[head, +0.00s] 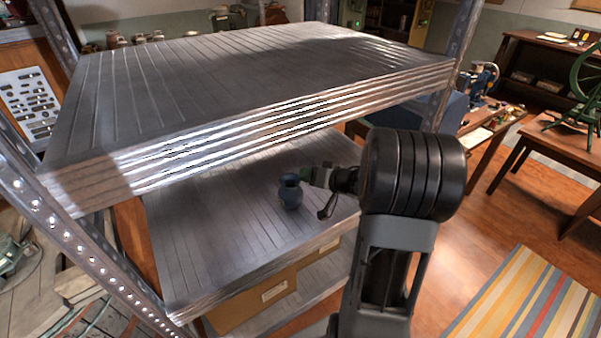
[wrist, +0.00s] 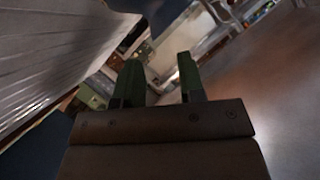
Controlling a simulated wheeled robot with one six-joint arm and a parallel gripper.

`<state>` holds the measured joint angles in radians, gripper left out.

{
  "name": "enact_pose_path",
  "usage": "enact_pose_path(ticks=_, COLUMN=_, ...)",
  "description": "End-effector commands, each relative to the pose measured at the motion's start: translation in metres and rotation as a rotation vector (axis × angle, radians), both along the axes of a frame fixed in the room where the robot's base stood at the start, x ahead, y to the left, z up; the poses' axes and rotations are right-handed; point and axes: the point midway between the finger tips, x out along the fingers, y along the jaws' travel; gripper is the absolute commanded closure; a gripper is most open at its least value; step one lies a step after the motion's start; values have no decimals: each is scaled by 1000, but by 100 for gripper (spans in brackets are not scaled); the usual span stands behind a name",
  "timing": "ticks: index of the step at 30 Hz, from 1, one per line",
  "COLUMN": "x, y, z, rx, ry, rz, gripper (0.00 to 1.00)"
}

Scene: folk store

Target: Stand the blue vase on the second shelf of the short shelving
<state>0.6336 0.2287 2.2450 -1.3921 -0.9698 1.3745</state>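The small, round blue vase (head: 290,192) appears upright on the shelf board (head: 215,225) below the top board of the metal shelving in the head view. My gripper (head: 309,175) is just right of the vase, near its neck; I cannot tell whether they touch. In the wrist view, the two green fingers of my gripper (wrist: 161,80) stand apart with nothing visible between them. A blue shape at the top edge of the wrist view may be the vase, but it is cut off.
The thick top board (head: 250,85) overhangs the vase's shelf. A perforated metal post (head: 75,240) stands at the left. A cardboard box (head: 255,300) sits on a lower shelf. A striped rug (head: 530,295) lies on the wooden floor at right, near a wooden table (head: 560,130).

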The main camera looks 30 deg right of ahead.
Motion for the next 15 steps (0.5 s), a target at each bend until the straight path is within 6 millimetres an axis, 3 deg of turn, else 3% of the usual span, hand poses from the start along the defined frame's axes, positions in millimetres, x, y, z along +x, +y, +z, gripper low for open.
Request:
enact_pose_path(ticks=9, x=-45, y=-21, z=20, rx=2, ry=0, rz=-4, gripper=64)
enact_pose_path(ticks=15, x=-52, y=-25, z=27, rx=-42, ry=-9, rz=-24, gripper=64)
